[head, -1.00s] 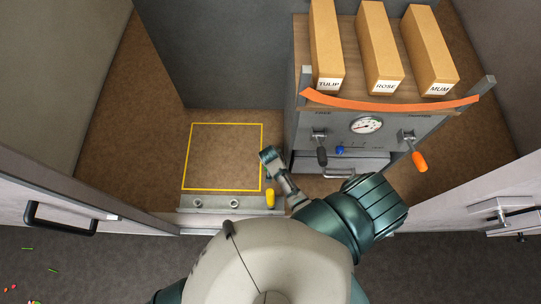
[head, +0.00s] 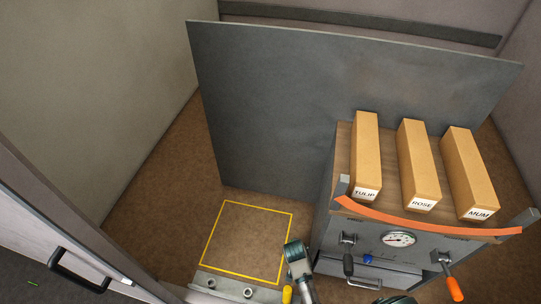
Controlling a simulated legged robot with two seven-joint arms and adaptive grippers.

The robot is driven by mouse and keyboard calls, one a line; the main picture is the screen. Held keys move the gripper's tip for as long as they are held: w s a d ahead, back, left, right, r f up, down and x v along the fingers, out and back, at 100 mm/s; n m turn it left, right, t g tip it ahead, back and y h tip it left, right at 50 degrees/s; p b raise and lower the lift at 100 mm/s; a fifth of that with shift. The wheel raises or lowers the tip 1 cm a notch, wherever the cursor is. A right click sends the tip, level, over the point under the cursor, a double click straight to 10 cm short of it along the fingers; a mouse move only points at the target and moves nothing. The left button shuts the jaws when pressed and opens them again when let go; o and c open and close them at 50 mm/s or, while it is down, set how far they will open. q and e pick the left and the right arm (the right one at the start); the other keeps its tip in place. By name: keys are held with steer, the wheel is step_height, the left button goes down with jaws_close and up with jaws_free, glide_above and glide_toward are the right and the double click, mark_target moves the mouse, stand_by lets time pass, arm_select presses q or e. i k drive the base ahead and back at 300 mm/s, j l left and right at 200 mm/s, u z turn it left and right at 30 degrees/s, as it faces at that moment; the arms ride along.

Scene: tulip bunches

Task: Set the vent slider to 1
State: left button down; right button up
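A blue knob (head: 368,259) sits on the front panel of a grey cabinet (head: 325,215), below a round white gauge (head: 400,239). It appears to be the vent slider. Its scale marks and numbers are too small to read, so I cannot tell its setting. I cannot make out fingers or anything held. My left gripper is not in view.
Boxes labelled TULIP (head: 366,160), ROSE (head: 419,170) and MUM (head: 468,175) stand on top behind an orange strip (head: 425,220). A yellow-outlined floor square (head: 246,242) is empty.

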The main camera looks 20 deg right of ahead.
mark_target(367, 259)
steer(key=k+j, duration=0.8)
steer(key=k, duration=0.05)
